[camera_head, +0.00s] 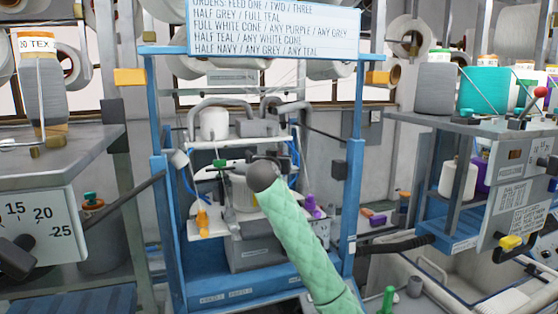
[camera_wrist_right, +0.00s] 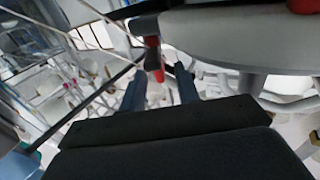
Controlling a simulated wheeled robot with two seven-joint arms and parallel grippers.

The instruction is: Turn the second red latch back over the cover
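In the right wrist view my right gripper (camera_wrist_right: 160,72) has its two dark fingers apart. A red latch-like piece (camera_wrist_right: 153,58) hangs below a dark bracket at the rim of a large grey round body (camera_wrist_right: 225,38). It shows in line with the gap between the fingertips; I cannot tell whether it is between or beyond them. A second red piece (camera_wrist_right: 302,5) is cut off at the top right. In the head view a small red-tipped lever (camera_head: 540,92) stands on the right machine. I cannot tell which piece is the second latch, and I cannot make out the cover. Neither gripper shows in the head view.
A green quilted tube with a grey round end (camera_head: 300,240) rises in the middle foreground. A blue frame (camera_head: 165,215) with shelves stands behind it. A dial machine (camera_head: 40,225) is at left. Yarn cones (camera_head: 484,90) stand on the right machine. Thin rods cross the wrist view's left side.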

